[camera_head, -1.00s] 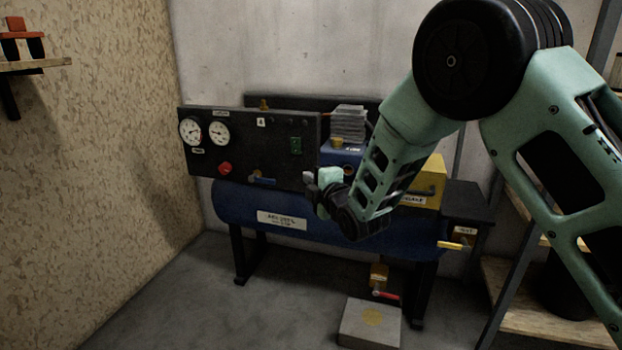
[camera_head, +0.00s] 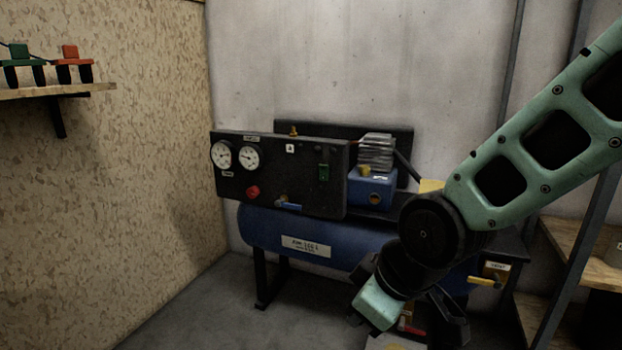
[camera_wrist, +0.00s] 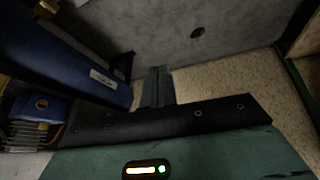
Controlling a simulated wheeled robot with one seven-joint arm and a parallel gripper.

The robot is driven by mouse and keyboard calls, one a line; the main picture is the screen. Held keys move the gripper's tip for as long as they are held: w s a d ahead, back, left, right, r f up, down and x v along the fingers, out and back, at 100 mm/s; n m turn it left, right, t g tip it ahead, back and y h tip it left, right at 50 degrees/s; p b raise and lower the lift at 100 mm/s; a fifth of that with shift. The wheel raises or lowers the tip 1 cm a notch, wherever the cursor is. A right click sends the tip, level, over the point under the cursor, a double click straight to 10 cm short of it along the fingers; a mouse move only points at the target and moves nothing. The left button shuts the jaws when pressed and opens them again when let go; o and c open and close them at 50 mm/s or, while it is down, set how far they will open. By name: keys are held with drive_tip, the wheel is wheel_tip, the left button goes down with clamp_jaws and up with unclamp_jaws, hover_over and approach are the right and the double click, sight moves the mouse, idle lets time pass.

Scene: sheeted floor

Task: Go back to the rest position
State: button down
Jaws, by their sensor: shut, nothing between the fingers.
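My arm comes down from the upper right in the head view, in front of the right part of the compressor. My gripper (camera_head: 452,318) is low at the arm's end, partly hidden by the wrist. In the wrist view my gripper (camera_wrist: 158,88) shows as dark fingers, shut and empty, with floor and wall board behind them. The compressor has a blue tank (camera_head: 300,238) with a label, and a black panel (camera_head: 275,185) with two gauges, a red knob and a green switch. The tank also shows tilted in the wrist view (camera_wrist: 60,60).
A wall shelf (camera_head: 60,91) with green and red items is at the upper left. A wooden shelf unit (camera_head: 580,245) stands at the right. The grey floor (camera_head: 205,315) at lower left is clear.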

drive_tip(key=s+d+m+g+h, duration=0.1)
drive_tip(key=s+d+m+g, duration=0.15)
drive_tip(key=s, duration=0.45)
drive_tip(key=s+d+m+g+h, duration=0.15)
drive_tip(key=s+d, duration=0.25)
drive_tip(key=s, duration=0.4)
wheel_tip(320, 180, up, 31)
drive_tip(key=p, duration=3.1)
drive_tip(key=shift+d+n, duration=0.2)
drive_tip(key=shift+n, duration=0.1)
drive_tip(key=shift+s+r+h, duration=0.1)
drive_tip(key=shift+h, duration=0.15)
